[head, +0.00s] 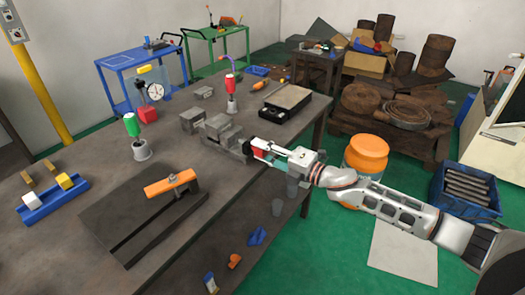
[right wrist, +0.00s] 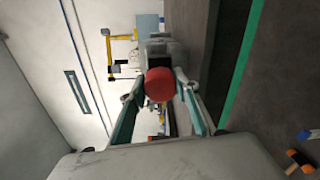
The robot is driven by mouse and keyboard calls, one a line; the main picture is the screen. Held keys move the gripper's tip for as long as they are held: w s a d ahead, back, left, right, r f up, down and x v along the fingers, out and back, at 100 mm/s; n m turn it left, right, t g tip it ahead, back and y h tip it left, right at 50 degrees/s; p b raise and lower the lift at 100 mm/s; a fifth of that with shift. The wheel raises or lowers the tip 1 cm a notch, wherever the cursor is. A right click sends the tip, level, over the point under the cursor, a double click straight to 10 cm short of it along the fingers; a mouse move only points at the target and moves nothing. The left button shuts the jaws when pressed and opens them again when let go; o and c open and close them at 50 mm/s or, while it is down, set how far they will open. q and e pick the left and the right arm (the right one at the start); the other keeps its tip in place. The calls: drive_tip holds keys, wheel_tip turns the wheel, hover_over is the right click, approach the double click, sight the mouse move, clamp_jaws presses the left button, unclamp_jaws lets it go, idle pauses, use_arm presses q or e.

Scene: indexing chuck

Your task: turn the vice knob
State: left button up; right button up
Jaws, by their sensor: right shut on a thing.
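The grey vice (head: 222,132) stands near the right edge of the dark workbench. My right gripper (head: 258,149) reaches it from the right, at the end facing the bench edge. In the right wrist view the round red knob (right wrist: 160,84) sits between the two fingers of my right gripper (right wrist: 158,100), which are shut on it. Grey vice body (right wrist: 162,50) shows just beyond the knob. In the head view the fingers mostly hide the knob. My left gripper is not in view.
On the workbench (head: 150,165) are a dark plate with an orange-handled clamp (head: 170,183), a blue block holder (head: 55,198), a green-topped tool (head: 133,128) and a dark tray (head: 287,97). An orange-lidded container (head: 367,154) stands beyond my right arm.

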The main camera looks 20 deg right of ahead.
sight(266, 153)
drive_tip(key=shift+f+n, duration=0.1)
drive_tip(key=shift+n, duration=0.9)
drive_tip(key=o, duration=1.1)
drive_tip(key=shift+s, duration=0.1)
drive_tip(key=v, duration=0.6)
drive_tip(key=shift+v, duration=0.95)
